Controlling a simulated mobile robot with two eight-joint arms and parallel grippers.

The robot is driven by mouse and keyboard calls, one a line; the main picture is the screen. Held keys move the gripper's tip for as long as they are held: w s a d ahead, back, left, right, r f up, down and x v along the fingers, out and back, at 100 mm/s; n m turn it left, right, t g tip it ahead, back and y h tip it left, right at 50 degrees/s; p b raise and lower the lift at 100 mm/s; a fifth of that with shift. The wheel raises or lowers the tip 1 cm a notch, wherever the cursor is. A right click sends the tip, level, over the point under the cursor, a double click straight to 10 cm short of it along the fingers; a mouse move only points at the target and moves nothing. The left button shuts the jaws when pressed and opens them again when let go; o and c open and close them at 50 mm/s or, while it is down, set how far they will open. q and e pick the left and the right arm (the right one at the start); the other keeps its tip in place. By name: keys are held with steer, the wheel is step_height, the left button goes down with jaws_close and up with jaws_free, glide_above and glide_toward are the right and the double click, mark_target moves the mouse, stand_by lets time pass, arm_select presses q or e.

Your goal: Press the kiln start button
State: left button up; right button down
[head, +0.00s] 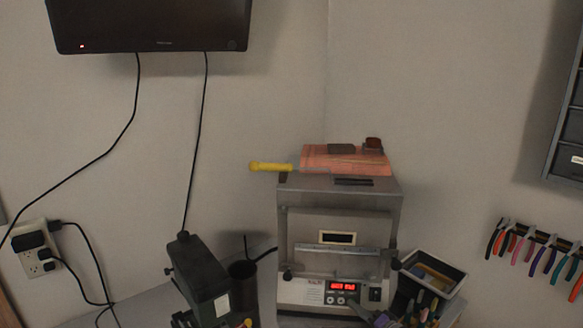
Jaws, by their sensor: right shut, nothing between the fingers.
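The kiln (292,235) is a grey box with a closed front door and a small window. The buttons are too small to read, so I cannot tell which one is start. My left gripper is not in view.
A black rocker switch (375,294) is right of the buttons. A bin of tools (448,274) stands close right of the kiln. A dark machine (198,268) and black cup (243,285) stand left. A yellow-handled tool (268,166) lies on top, jutting left.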

steer(key=shift+w, duration=0.1)
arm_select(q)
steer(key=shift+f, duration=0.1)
arm_select(e)
steer(key=shift+w+f, duration=0.2)
steer(key=shift+w, duration=0.1)
steer(key=shift+w, duration=0.15)
stand_by(0.5)
steer(key=shift+s+r, duration=0.2)
steer(key=shift+s, duration=0.35)
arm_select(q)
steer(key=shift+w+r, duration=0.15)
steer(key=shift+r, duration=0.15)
arm_select(e)
steer(key=s+r, duration=0.2)
steer(key=s, duration=0.3)
steer(key=shift+s+a+r, duration=0.2)
steer(key=shift+s+a, duration=0.05)
steer(key=shift+a, duration=0.1)
